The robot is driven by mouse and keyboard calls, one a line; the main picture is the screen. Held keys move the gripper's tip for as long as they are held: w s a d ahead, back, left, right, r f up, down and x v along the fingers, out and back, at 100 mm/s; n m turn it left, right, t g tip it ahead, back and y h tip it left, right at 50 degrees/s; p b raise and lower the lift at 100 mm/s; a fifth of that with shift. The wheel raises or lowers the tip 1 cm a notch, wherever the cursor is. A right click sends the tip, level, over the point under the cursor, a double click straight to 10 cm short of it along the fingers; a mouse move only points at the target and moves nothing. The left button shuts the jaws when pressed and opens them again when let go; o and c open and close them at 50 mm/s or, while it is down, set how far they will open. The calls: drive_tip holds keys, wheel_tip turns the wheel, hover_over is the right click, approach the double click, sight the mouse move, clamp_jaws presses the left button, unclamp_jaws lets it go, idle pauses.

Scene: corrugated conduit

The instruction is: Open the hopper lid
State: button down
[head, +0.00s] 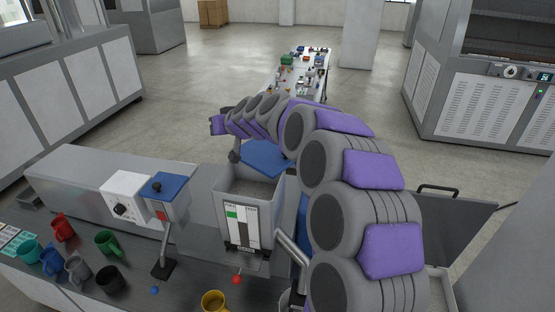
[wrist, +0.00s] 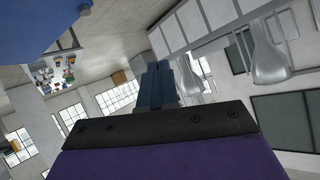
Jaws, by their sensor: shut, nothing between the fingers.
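The hopper (head: 227,205) is a grey box at the centre of the head view, with a gauge label on its front. Its top is uncovered and pale grey contents show inside. Its blue lid (head: 265,158) is raised at the back of the opening, partly hidden by my arm. A dark rounded knob (head: 235,156) shows beside the lid's left edge. My gripper (head: 217,125) is beyond and left of the lid, apart from it in the picture. In the wrist view its fingers (wrist: 167,70) are together and empty. A blue surface (wrist: 50,25), probably the lid, fills the upper left there.
A smaller unit with a blue cap (head: 165,187) stands left of the hopper. Several coloured mugs (head: 107,243) stand on the dark counter at front left. A small table with parts (head: 300,70) is farther back. Open floor lies behind the hopper.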

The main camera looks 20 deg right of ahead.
drive_tip(key=w+a+m+t+h, duration=0.1)
drive_tip(key=a+m+t, duration=0.1)
drive_tip(key=m, duration=0.2)
drive_tip(key=m+g+h+b, duration=0.35)
drive_tip(key=m+h, duration=1.35)
drive_tip(key=m, duration=0.9)
approach(283, 153)
drive_tip(key=shift+t, duration=0.45)
drive_tip(key=x, duration=0.7)
drive_tip(key=shift+s+f, duration=0.2)
drive_tip(key=shift+f, duration=0.1)
